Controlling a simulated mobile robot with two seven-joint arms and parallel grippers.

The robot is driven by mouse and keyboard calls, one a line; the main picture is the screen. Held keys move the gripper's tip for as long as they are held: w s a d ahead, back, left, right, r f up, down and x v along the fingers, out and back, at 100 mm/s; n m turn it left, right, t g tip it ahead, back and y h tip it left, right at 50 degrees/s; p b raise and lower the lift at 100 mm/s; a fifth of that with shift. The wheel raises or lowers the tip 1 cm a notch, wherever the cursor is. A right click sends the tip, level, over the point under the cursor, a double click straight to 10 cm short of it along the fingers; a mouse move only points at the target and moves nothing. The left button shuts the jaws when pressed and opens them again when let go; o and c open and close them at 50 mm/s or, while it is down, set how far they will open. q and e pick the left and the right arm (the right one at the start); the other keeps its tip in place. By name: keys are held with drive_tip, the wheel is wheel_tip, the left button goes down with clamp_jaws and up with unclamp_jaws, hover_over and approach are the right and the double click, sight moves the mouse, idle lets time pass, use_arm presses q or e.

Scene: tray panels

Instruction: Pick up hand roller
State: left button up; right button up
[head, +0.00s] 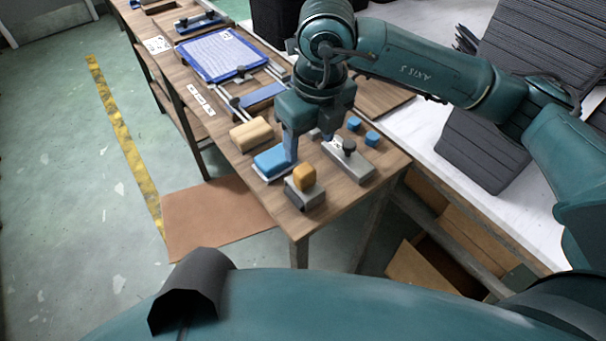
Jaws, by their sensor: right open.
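My right gripper (309,144) is open and points down over the front end of the wooden workbench (232,166). Its near finger overlaps the right edge of a blue block on a pale base (271,163); I cannot tell whether they touch. Close in front of the fingers is a grey block with a rounded orange piece on top (304,177). To the right is a grey metal block with a black knob (349,158). No piece can be clearly told as the hand roller; it may be one of these or partly hidden by the gripper. My left gripper is not in view.
A tan block (251,135) lies left of the gripper, and two small blue cylinders (371,139) lie right. A blue-framed panel (219,54) and rails lie farther back. Dark grey panels (488,140) lean on a white surface at right. Bench edges are close.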

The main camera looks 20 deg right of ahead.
sight(305, 169)
drive_tip(key=f, duration=0.6)
drive_tip(key=w+f, duration=0.1)
drive_tip(key=f, duration=0.2)
drive_tip(key=shift+a+p, duration=0.35)
drive_tip(key=shift+a, duration=0.05)
drive_tip(key=shift+c, duration=0.2)
drive_tip(key=c, duration=1.2)
